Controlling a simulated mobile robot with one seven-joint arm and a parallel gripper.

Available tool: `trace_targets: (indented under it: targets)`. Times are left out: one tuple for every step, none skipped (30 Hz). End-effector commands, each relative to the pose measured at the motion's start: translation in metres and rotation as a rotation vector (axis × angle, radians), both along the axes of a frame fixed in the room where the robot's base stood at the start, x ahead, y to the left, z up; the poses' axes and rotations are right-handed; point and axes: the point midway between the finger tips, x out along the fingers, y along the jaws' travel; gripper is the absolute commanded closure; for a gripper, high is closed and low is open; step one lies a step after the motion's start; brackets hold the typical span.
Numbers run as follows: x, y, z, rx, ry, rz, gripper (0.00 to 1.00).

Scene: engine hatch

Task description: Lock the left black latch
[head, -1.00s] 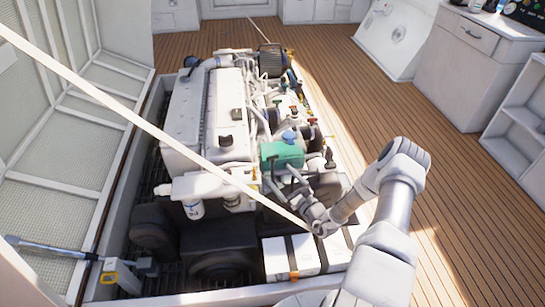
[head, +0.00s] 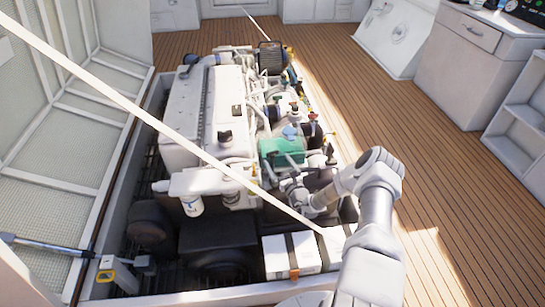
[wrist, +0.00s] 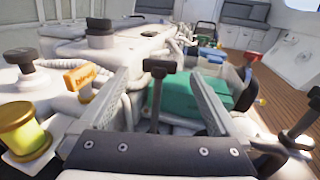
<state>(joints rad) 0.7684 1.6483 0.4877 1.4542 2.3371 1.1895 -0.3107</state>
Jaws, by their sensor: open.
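A black T-shaped latch (wrist: 156,72) stands upright in the wrist view, in front of the green box (wrist: 195,97). My gripper (wrist: 155,80) is open, with one finger on each side of the latch in the picture. I cannot tell whether either finger touches it. A second black latch (wrist: 302,120) leans at the right edge of the wrist view, outside the right finger. In the head view my gripper (head: 293,186) is just below the green box (head: 282,151), and the latch cannot be made out beside it.
The white engine (head: 205,110) fills the hatch. A pale bar (head: 130,105) crosses diagonally in the head view.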

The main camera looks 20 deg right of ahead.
Motion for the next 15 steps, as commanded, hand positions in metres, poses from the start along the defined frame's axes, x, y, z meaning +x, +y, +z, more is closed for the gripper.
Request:
trace_targets:
  targets:
    - [0.011,0.001,-0.003,-0.002,-0.003,0.001,0.03]
    - [0.017,0.002,-0.003,-0.003,-0.003,0.001,0.03]
    - [0.025,0.002,-0.003,-0.003,-0.003,0.002,0.03]
    - [0.030,0.002,-0.002,-0.002,-0.003,0.001,0.03]
    - [0.034,0.002,-0.002,-0.001,-0.002,0.001,0.03]
    - [0.040,0.003,-0.003,-0.002,-0.002,0.001,0.03]
    - [0.044,0.003,-0.002,-0.002,-0.002,0.001,0.03]
    - [0.047,0.003,-0.002,-0.002,-0.001,0.001,0.03]
    - [0.051,0.003,-0.002,-0.002,-0.001,0.000,0.03]
    - [0.053,0.003,-0.001,-0.001,-0.001,0.000,0.03]
    - [0.055,0.003,-0.001,0.000,-0.001,0.001,0.03]
    - [0.057,0.003,-0.001,0.000,-0.001,0.001,0.03]
    - [0.058,0.003,0.000,0.000,-0.001,0.001,0.03]
    - [0.059,0.003,0.000,0.001,0.000,0.001,0.03]
    - [0.059,0.003,0.000,0.001,0.000,0.001,0.03]
